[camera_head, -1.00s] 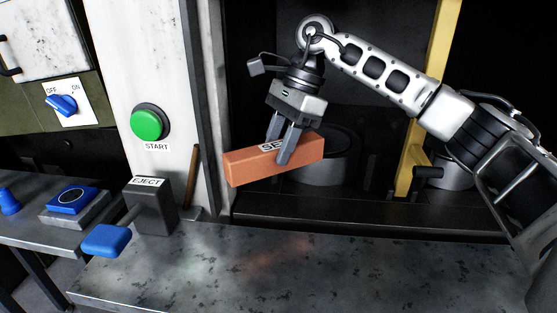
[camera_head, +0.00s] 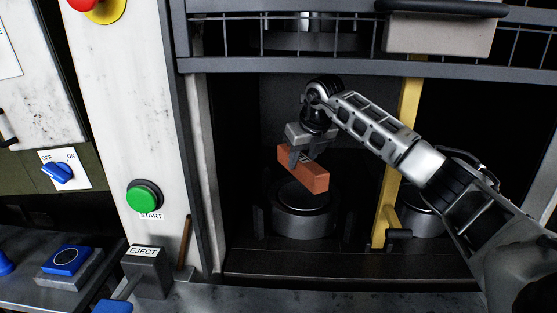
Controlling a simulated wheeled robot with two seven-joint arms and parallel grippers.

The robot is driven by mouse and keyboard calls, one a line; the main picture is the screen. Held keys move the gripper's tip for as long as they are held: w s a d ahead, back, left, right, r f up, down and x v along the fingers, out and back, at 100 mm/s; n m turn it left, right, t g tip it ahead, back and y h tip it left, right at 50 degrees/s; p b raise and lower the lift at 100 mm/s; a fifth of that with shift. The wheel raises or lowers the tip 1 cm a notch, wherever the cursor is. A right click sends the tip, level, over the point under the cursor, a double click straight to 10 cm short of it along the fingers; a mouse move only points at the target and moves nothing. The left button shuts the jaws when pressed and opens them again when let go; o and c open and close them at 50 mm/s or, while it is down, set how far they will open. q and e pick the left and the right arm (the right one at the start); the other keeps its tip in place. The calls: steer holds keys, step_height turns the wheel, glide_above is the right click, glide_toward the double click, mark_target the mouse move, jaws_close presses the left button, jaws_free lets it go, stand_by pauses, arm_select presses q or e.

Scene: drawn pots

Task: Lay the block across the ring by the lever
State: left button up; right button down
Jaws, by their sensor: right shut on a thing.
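The orange-brown block (camera_head: 312,178) is in my right gripper (camera_head: 303,157), whose fingers are shut on its sides. The block is tilted and hangs in the open bay, over the back part of a dark round ring (camera_head: 303,222) as seen from here. I cannot tell how high it is above the ring. The block hides part of the ring's far rim. A second round ring (camera_head: 418,218) is partly hidden behind the yellow post and my right arm. The EJECT lever (camera_head: 112,305) with a blue handle is at the lower left. My left gripper is not in view.
A yellow post (camera_head: 408,110) with a black handle (camera_head: 398,237) stands between the two rings. A raised barred guard (camera_head: 290,65) crosses above the bay. A white pillar (camera_head: 130,100) with a green START button (camera_head: 144,196) bounds the left side.

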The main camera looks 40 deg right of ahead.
steer(key=shift+w+d+r+m+h, duration=0.1)
steer(key=shift+d+r+m+h, duration=0.1)
steer(key=shift+d+m, duration=0.25)
steer(key=shift+w+d+r+m+h, duration=0.1)
steer(key=shift+d+r+m, duration=0.1)
steer(key=shift+d+m, duration=0.2)
arm_select(q)
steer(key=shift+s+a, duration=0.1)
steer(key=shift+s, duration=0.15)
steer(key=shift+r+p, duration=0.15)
steer(key=shift+p, duration=0.2)
arm_select(e)
steer(key=shift+f+b, duration=1.15)
steer(key=shift+f, duration=0.75)
steer(key=shift+f+b, duration=0.45)
steer(key=shift+f, duration=0.35)
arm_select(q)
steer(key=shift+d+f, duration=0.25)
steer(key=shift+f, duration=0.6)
arm_select(e)
steer(key=shift+f, duration=0.2)
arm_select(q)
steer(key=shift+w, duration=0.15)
arm_select(e)
steer(key=shift+f, duration=0.2)
arm_select(q)
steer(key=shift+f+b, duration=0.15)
steer(key=shift+b, duration=0.2)
arm_select(e)
steer(key=shift+f, duration=0.35)
